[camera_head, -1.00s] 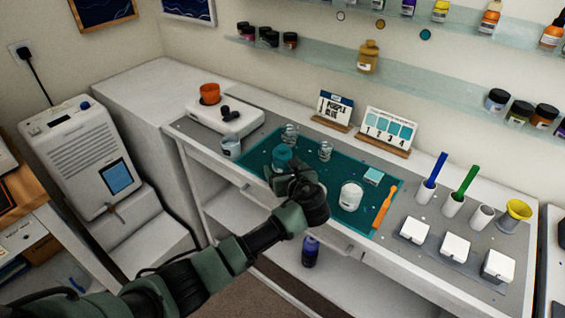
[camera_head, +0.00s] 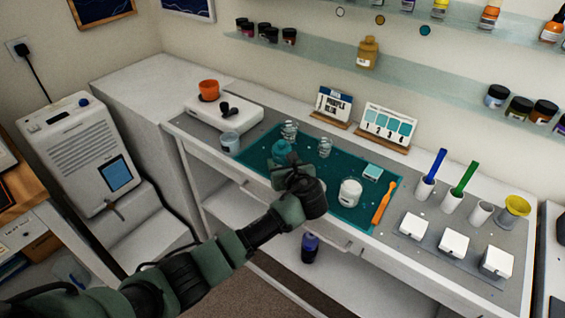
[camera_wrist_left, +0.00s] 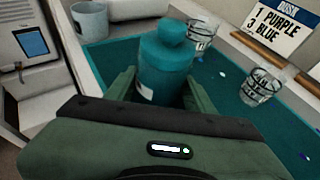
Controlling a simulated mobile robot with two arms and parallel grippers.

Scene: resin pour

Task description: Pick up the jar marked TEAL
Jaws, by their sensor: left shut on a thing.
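The teal jar (camera_head: 281,149) is a teal container with a rounded teal top, at the left part of the teal mat (camera_head: 330,186). In the left wrist view the jar (camera_wrist_left: 163,62) stands upright between the two fingers, with part of a pale label at its lower left. My left gripper (camera_head: 284,168) is shut on the jar. The gripper body hides the jar's base, so I cannot tell whether it touches the mat. My right gripper is not in view.
Two clear cups (camera_head: 289,131) (camera_head: 325,147) stand just behind the jar. A white jar (camera_head: 350,192), an orange tool (camera_head: 383,202) and a teal block (camera_head: 372,173) lie to the right. A greyish cup (camera_head: 230,143) stands left. Signs (camera_head: 388,128) stand at the back.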

